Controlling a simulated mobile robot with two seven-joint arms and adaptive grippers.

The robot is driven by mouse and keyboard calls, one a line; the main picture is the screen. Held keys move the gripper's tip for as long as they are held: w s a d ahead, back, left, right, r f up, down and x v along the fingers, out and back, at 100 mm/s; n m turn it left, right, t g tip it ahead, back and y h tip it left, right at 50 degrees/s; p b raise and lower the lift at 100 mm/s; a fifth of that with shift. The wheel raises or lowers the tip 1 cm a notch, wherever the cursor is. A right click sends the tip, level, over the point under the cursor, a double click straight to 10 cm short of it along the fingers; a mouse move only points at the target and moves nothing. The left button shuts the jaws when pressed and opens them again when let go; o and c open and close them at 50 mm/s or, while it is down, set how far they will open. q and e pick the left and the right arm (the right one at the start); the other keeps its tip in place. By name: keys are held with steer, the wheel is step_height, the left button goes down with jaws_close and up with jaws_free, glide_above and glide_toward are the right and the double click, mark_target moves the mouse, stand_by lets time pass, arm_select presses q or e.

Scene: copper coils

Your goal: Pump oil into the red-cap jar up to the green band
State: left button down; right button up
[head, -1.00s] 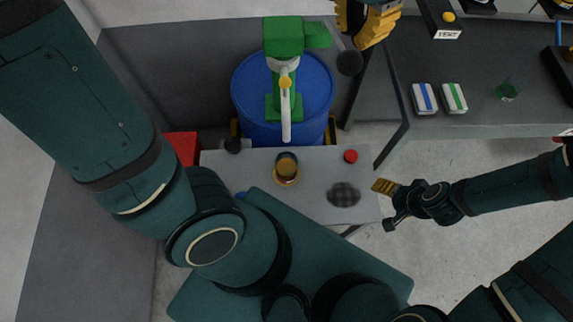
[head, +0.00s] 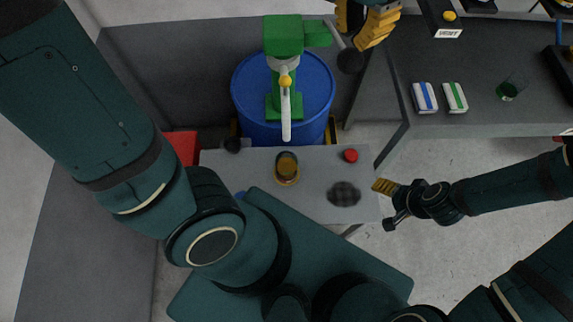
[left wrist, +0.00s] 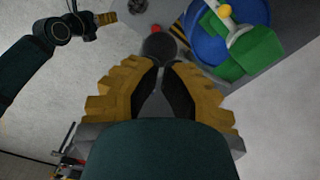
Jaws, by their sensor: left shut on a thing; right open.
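A glass jar (head: 286,168) with amber oil in it stands on the small grey table, just below the tip of the spout. I cannot make out a green band on it. A round red cap (head: 350,156) lies apart to its right. The green pump (head: 284,38) with its pale spout (head: 286,118) stands on a blue drum (head: 247,88). My left gripper (head: 358,24) is shut on the pump's grey lever, near its black knob (head: 349,62); the knob also shows in the left wrist view (left wrist: 160,47). My right gripper (head: 384,203) is open and empty beyond the table's right edge.
The right bench holds a blue-striped block (head: 424,98), a green-striped block (head: 454,97) and a greenish glass (head: 511,87).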

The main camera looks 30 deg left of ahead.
arm_select(q)
steer(key=shift+f+b, duration=0.7)
steer(key=shift+f, duration=0.6)
arm_select(e)
steer(key=shift+f+b, duration=5)
steer(key=shift+f, duration=0.8)
steer(key=shift+f+b, duration=0.45)
arm_select(q)
step_height(320, 180, down, 16)
steer(key=s+d, duration=0.1)
steer(key=shift+s+f, duration=0.15)
steer(key=shift+s, duration=0.05)
arm_select(e)
steer(key=shift+s, duration=0.1)
